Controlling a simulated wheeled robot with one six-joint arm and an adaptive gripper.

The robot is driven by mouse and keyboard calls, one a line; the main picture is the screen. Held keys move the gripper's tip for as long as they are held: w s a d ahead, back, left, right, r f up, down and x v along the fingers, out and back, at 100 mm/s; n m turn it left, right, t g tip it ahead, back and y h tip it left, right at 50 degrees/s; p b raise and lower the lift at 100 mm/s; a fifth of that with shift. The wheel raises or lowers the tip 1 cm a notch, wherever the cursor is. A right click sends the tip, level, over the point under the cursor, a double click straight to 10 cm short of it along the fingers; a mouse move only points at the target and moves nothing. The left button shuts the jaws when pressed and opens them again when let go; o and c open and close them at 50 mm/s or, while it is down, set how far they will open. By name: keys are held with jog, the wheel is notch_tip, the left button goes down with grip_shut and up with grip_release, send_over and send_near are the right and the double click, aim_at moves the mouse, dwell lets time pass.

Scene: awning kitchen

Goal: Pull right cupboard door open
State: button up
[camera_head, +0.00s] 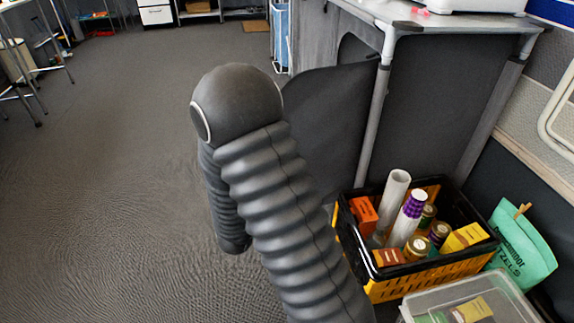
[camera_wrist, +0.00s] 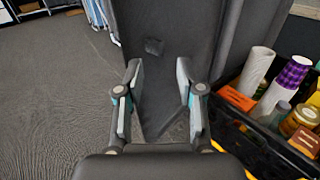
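The cupboard (camera_head: 440,105) is a dark fabric unit with grey poles and a grey top, at the upper right of the head view. A dark door panel (camera_head: 325,115) reaches left from its front pole, partly behind my arm; a dark gap shows above it. I cannot tell how far open it stands. In the wrist view a dark panel (camera_wrist: 165,22) with a small darker patch (camera_wrist: 153,46) fills the upper middle. My gripper (camera_wrist: 158,68) is open and empty, its fingers apart in front of this panel. My arm hides the gripper in the head view.
A black and yellow crate (camera_head: 385,290) of bottles and boxes stands right of my arm, close to the gripper's right side. A clear-lidded box (camera_head: 470,300) and a green bag (camera_head: 522,245) are beside it. The grey floor (camera_head: 110,190) at left is clear.

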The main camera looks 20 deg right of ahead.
jog(key=shift+v, duration=1.65)
